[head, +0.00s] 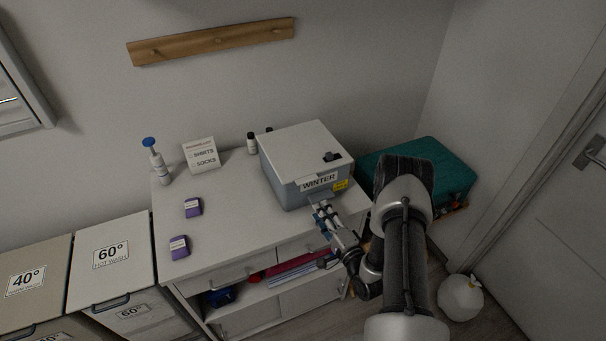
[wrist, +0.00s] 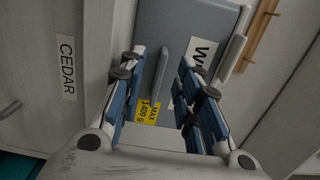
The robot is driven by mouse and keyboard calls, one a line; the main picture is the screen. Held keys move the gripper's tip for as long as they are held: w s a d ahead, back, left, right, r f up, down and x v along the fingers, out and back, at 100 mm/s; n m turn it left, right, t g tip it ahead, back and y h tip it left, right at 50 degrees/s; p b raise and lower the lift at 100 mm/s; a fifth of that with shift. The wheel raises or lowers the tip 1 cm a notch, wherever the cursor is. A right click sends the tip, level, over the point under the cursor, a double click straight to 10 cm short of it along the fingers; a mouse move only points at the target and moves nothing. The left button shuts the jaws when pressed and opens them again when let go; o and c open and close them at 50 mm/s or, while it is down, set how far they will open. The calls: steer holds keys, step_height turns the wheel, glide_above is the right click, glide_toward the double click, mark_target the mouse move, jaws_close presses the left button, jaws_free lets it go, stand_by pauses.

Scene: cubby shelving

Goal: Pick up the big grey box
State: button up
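The big grey box (head: 288,182) stands on the white cabinet's top at its right end. It has a pale lid, a WINTER label and a yellow tag on its front. A grey handle (wrist: 161,80) juts out from its front in the wrist view, where the box face (wrist: 190,25) fills the upper middle. My gripper (head: 322,208) is at the front of the box, low down. In the wrist view my gripper (wrist: 157,76) is open, with the handle between its two blue fingers and a gap visible on each side.
The white cabinet (head: 225,235) also bears two purple packs (head: 193,207), a blue-topped bottle (head: 156,162), a sign (head: 201,155) and dark-capped bottles behind the box. A teal case (head: 445,170) is right of it. Laundry bins (head: 110,262) stand left. A white bag (head: 460,298) lies on the floor.

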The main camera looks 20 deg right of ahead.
mark_target(318, 201)
steer(key=w, duration=0.2)
steer(key=w+b, duration=0.1)
steer(key=w, duration=0.2)
steer(key=shift+w+d+r, duration=0.1)
steer(key=shift+d+r, duration=0.1)
jaws_close()
stand_by(0.6)
steer(key=shift+r, duration=0.1)
